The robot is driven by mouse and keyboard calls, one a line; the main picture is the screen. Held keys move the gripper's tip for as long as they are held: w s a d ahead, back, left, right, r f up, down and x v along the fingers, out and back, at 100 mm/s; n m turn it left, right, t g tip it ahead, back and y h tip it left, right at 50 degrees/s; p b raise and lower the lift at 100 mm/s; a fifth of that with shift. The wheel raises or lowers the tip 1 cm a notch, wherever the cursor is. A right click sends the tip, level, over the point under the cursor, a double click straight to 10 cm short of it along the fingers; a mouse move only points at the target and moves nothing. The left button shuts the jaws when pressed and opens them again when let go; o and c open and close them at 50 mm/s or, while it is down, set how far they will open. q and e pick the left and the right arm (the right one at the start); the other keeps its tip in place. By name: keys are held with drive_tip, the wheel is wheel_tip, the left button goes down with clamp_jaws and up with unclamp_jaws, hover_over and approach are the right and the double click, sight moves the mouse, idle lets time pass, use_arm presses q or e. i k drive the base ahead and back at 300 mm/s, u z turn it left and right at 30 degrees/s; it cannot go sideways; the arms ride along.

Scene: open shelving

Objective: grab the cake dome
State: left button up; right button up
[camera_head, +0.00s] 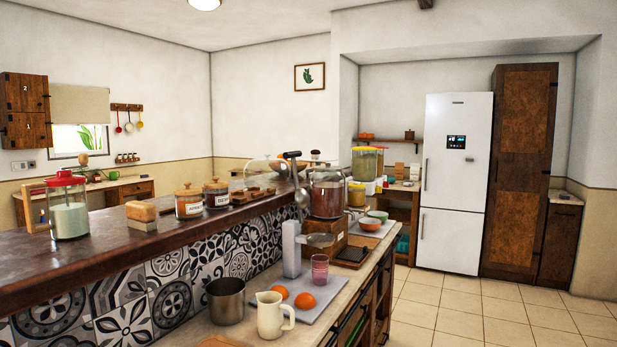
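A clear glass dome (262,172), which looks like the cake dome, is on the far part of the raised dark wooden counter (85,243). It is see-through and its outline is faint. Wooden pieces show at its base, and I cannot tell whether they are under it or in front of it. Neither of my grippers shows in the head view.
A red-lidded jar (68,208) stands nearer. The lower worktop holds a metal pot (226,300), a cream jug (272,315) and oranges (305,301). Tiled floor (480,318) at right is clear.

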sight(267, 172)
drive_tip(key=z, duration=0.75)
drive_tip(key=i, duration=8.5)
drive_tip(key=u, duration=3.05)
drive_tip(key=i, duration=3.2)
